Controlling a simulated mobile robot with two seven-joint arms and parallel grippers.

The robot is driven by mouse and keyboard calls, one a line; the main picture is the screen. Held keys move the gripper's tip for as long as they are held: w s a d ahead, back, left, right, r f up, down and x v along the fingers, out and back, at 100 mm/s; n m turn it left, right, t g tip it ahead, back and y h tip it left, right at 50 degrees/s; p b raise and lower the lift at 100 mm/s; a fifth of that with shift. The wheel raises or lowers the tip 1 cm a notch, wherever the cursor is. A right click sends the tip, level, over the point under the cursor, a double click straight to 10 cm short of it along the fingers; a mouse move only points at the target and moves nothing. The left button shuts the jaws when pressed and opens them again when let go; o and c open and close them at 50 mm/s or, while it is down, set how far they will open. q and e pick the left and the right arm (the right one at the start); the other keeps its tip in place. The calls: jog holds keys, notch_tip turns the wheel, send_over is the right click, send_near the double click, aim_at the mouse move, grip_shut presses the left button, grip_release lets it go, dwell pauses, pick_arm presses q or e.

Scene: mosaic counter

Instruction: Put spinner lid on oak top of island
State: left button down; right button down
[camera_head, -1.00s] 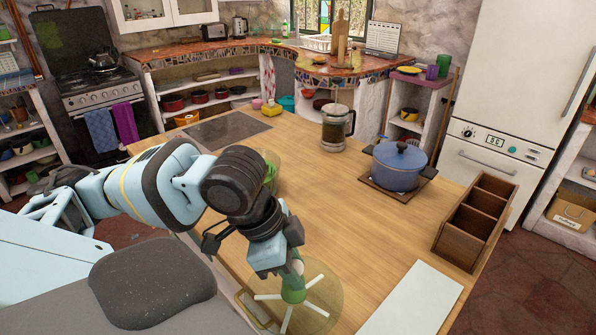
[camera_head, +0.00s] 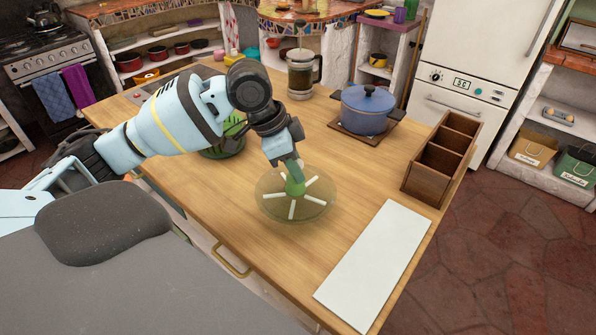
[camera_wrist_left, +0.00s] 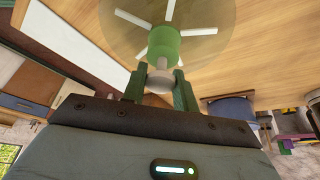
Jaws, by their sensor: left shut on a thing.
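The spinner lid is a clear, yellowish disc with white spokes and a green knob (camera_head: 296,187). My left gripper (camera_head: 290,170) is shut on the knob from above, the disc below it over the middle of the island's oak top (camera_head: 235,225). In the left wrist view the gripper (camera_wrist_left: 160,78) has its two green fingers around the knob's pale tip, and the lid (camera_wrist_left: 165,42) lies close to the wood. I cannot tell whether it touches. A green bowl (camera_head: 222,148) stands partly hidden behind my left arm. My right gripper is not in view.
A white board (camera_head: 375,265) lies to the right of the lid. A brown divided box (camera_head: 428,182), a blue pot (camera_head: 364,112) on a wooden trivet and a glass press (camera_head: 300,75) stand farther back. The oak is bare around the lid.

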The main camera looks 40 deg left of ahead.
pick_arm(q)
jog(key=shift+w+a, duration=0.1)
jog(key=shift+w, duration=0.35)
jog(key=shift+w+a+f, duration=0.1)
jog(key=shift+w+f, duration=0.15)
notch_tip(320, 180, down, 3)
jog(key=shift+f, duration=0.1)
jog(key=c, duration=1.1)
grip_release()
jog(key=shift+f, duration=0.1)
